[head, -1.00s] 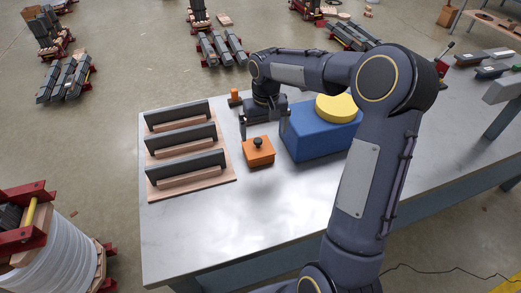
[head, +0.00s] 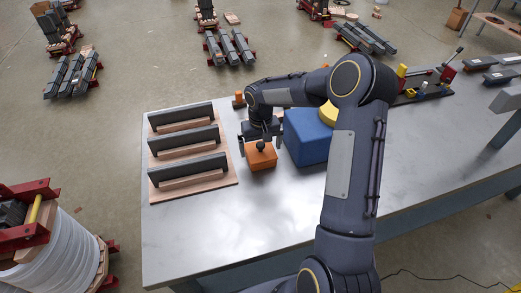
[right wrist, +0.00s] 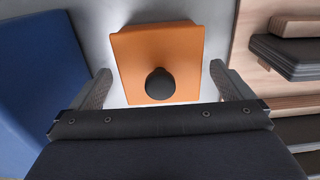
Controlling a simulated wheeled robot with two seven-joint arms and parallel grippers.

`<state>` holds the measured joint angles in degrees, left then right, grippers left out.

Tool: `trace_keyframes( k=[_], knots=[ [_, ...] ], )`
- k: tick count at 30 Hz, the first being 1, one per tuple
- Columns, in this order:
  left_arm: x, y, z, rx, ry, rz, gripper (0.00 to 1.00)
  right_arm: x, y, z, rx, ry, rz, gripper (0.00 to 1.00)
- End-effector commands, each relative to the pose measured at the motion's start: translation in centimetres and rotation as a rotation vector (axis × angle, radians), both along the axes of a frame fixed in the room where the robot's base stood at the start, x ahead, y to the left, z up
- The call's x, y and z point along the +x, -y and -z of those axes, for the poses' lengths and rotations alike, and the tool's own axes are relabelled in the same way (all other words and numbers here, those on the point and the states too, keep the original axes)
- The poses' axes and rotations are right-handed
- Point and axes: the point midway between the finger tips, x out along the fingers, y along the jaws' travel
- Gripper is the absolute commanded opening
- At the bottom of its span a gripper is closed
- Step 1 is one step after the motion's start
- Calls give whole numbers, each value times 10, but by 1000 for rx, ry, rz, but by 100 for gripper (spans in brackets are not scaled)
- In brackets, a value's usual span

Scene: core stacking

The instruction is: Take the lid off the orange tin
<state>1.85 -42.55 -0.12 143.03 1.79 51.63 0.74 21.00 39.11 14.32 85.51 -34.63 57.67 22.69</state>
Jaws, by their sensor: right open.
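The orange tin (head: 261,158) stands on the metal table with its lid on. The lid carries a dark round knob (head: 260,146). In the right wrist view the orange lid (right wrist: 160,45) fills the upper middle, with the dark knob (right wrist: 160,83) at its near side. My right gripper (head: 262,148) is directly above and behind the tin. Its two fingers stand apart on either side of the lid in the right wrist view (right wrist: 160,88), and nothing is held between them. My left gripper is not in view.
A wooden rack (head: 205,184) with dark bars lies to the left. The table's front (head: 220,225) is clear.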

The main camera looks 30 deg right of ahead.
Motion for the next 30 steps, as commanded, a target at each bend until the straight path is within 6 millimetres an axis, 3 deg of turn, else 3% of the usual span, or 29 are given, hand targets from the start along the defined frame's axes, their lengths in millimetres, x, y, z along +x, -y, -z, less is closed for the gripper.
trace_keyframes(
  k=[1, 10, 20, 27, 30],
  knots=[
    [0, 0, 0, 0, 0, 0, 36, 0, 0, 0, 0, 0, 0, 100],
    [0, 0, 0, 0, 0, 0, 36, 0, 0, -1, 0, 0, 0, 63],
    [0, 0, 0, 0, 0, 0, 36, 0, 0, -5, -1, 2, 1, 62],
    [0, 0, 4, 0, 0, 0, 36, 1, -1, -35, -1, 5, -1, 62],
    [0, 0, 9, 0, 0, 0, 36, -3, -19, -53, -1, 6, -4, 62]
  ],
)
